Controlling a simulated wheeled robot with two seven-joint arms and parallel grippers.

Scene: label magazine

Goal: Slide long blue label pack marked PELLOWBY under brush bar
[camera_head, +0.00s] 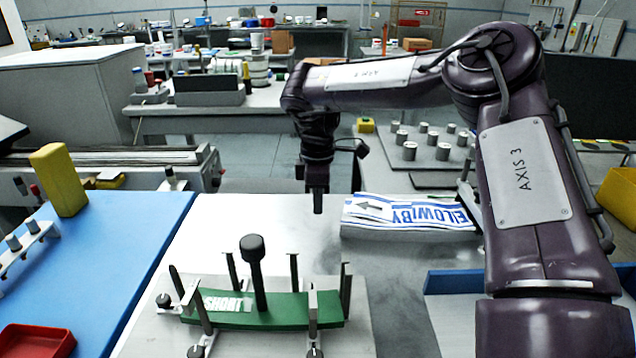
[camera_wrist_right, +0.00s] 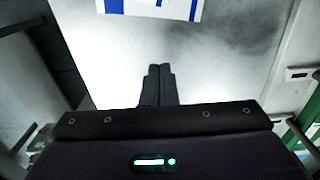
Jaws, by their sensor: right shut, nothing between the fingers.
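The long label pack (camera_head: 400,214) is white with blue lettering, partly readable as PELLOWBY, and a grey arrow. It lies flat on the grey worktop, its right end close to or behind my right arm. Its edge also shows at the top of the right wrist view (camera_wrist_right: 150,7). My right gripper (camera_head: 318,208) points down, just left of the pack's left end and apart from it. Its fingers are together and empty, also in the wrist view (camera_wrist_right: 160,72). I cannot make out the brush bar; my arm may hide it. My left gripper is not in view.
A green pack marked SHORT (camera_head: 285,312) sits among posts in front, with a black-knobbed weight (camera_head: 252,247) on it. A blue ledge (camera_head: 452,283) stands at right. Metal cylinders (camera_head: 443,152) stand behind. The worktop between the green pack and the long pack is clear.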

